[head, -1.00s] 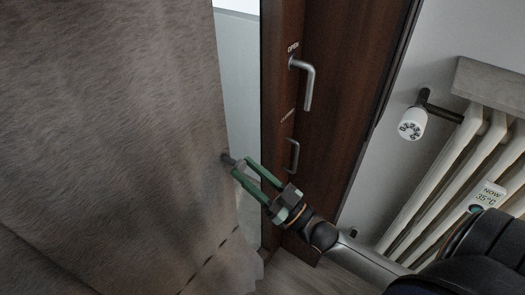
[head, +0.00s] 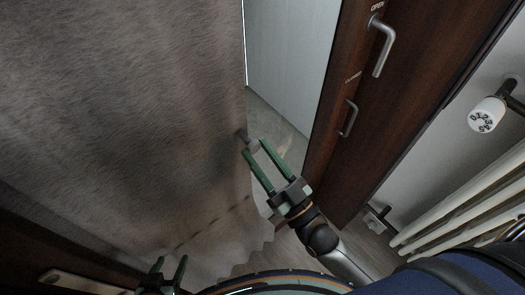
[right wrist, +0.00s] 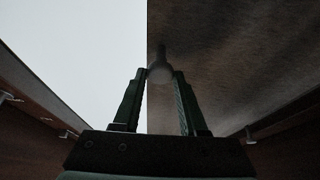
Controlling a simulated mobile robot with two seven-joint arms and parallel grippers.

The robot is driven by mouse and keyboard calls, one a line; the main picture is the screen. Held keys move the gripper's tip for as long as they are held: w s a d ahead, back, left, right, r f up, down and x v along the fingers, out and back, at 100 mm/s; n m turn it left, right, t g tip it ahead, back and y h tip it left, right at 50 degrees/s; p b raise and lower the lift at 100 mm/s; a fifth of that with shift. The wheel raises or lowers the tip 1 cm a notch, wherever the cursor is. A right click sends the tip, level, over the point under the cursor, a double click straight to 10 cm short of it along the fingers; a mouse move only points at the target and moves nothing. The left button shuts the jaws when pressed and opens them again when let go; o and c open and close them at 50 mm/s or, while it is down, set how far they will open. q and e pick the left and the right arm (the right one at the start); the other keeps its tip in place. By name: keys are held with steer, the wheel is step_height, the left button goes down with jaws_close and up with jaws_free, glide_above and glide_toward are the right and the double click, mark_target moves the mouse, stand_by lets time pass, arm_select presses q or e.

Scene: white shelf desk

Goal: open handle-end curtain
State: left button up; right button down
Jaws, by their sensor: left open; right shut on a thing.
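A grey-brown curtain (head: 120,100) fills the left of the head view, and its straight right edge is at the doorway. A short round handle (head: 243,135) sticks out near that edge. My right gripper (head: 254,147) is shut on the handle; in the right wrist view the handle's round end (right wrist: 160,73) sits between the two green fingertips. The curtain fabric (right wrist: 225,60) spreads to the right there. My left gripper (head: 170,266) is open and empty at the bottom of the head view, in front of the curtain's lower part.
A dark brown wooden door panel (head: 400,110) with metal handles (head: 383,45) stands right of the opening. A white radiator (head: 460,215) with a valve knob (head: 487,114) is at the far right. A pale gap (head: 290,60) shows between curtain and panel.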

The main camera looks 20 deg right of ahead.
steer(key=shift+c, duration=2.3)
jaws_free()
steer(key=shift+s, duration=0.1)
steer(key=shift+s+d+f, duration=0.15)
steer(key=shift+s+f, duration=0.1)
steer(key=b+v, duration=0.2)
steer(key=v, duration=0.9)
steer(key=shift+s+d, duration=0.2)
steer(key=shift+s, duration=0.1)
